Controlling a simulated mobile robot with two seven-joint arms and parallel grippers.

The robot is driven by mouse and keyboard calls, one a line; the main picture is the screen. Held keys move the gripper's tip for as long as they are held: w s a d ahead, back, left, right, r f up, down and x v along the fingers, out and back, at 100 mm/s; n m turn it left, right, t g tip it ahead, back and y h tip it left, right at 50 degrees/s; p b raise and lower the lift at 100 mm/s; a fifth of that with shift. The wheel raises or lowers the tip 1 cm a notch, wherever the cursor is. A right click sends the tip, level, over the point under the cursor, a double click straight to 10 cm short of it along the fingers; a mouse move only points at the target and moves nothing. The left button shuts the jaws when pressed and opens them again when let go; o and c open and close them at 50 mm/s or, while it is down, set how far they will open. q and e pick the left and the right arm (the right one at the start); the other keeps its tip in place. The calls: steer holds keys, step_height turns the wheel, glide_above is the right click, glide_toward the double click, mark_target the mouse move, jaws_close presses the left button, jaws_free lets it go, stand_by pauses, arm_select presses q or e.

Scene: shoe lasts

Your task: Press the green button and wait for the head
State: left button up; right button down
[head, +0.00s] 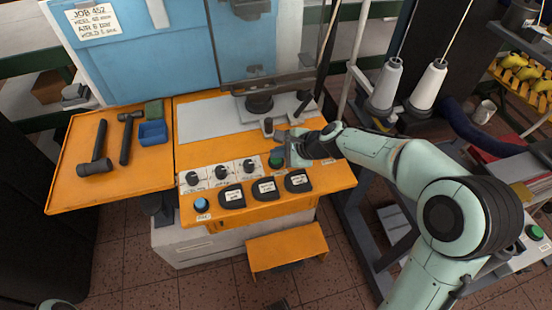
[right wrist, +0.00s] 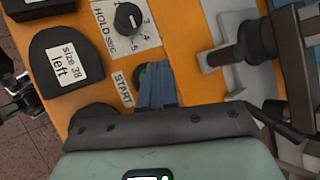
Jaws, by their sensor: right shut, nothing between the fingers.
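The green button (head: 276,162) sits at the right end of the row of dials on the orange machine table (head: 330,178). In the right wrist view the green button (right wrist: 141,76) shows only as a sliver beside a START label (right wrist: 122,88), the rest hidden by my fingers. My right gripper (head: 283,153) is shut and empty, its fingertips (right wrist: 157,82) right at the button. I cannot tell whether they press it. A dark round block (head: 259,104) stands on the grey plate behind, below the machine's upper part (head: 250,9). My left gripper is not in view.
Several dials (head: 222,172), dark size-labelled pieces (head: 266,189) and a blue button (head: 201,204) line the table front. Grey levers (head: 301,104) stand close behind my right gripper. An orange side tray (head: 68,180) holds hammers and a blue box (head: 153,133). Thread cones (head: 386,83) stand right.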

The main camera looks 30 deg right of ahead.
mark_target(279, 161)
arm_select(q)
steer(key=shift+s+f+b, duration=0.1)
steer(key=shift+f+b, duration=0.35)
arm_select(e)
steer(key=shift+f, duration=0.55)
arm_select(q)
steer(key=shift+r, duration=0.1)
arm_select(e)
steer(key=shift+r, duration=0.1)
arm_select(q)
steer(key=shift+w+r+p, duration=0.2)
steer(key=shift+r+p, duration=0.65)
steer(key=shift+p, duration=0.1)
arm_select(e)
steer(key=shift+r, duration=0.85)
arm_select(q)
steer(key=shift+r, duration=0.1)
arm_select(e)
steer(key=shift+r, duration=0.1)
